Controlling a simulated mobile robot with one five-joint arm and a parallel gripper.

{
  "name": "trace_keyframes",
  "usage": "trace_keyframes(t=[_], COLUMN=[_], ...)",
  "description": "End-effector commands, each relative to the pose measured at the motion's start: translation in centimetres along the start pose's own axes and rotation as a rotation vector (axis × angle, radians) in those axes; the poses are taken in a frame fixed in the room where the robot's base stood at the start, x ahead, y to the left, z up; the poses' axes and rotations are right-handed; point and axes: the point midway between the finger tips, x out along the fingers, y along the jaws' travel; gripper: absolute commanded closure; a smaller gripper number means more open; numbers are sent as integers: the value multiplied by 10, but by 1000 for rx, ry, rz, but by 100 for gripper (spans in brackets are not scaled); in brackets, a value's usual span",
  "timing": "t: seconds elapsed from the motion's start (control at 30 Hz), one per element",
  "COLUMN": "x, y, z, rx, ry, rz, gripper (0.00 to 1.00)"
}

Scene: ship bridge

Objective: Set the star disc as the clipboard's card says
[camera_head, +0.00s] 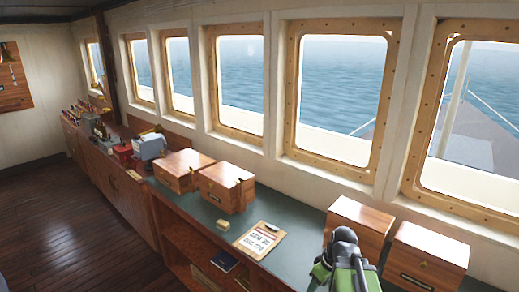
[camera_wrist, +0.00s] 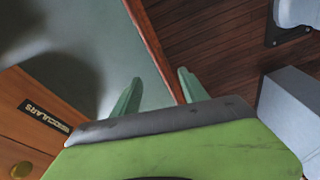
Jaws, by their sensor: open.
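The clipboard (camera_head: 259,240) lies on the green-topped counter with a white card on it. The card bears a red line and large dark writing, too small to read surely. I cannot make out a star disc in either view. My gripper (camera_wrist: 158,92) is open and empty in the wrist view, its two green fingers apart above the counter's edge. In the head view my green and black arm (camera_head: 345,265) shows at the bottom, right of the clipboard; the fingertips cannot be told there.
Closed wooden boxes stand on the counter: two left of the clipboard (camera_head: 227,187), two at right (camera_head: 429,257). A box in the wrist view (camera_wrist: 30,120) has a label ending "OCULARS". A small tan block (camera_head: 222,225) lies nearby. A dark book (camera_head: 224,261) is on the shelf below. Wooden floor (camera_head: 70,215) is clear.

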Motion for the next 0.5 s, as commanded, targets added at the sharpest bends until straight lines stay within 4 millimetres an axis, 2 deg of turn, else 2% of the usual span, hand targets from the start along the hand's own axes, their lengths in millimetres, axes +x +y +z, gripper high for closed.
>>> trace_keyframes(t=[0.03,0.1,0.2,0.23,0.4,0.5], x=[16,28,42,42,35,34], y=[-24,-52,-88,-92,-82,-81], z=[-13,-26,-35,-33,-15,-11], rx=[-10,4,81,130,415,521], ry=[-21,-55,-113,-131,-190,-200], rz=[-6,-6,12,24,89,106], gripper=[48,48,48,48,48,48])
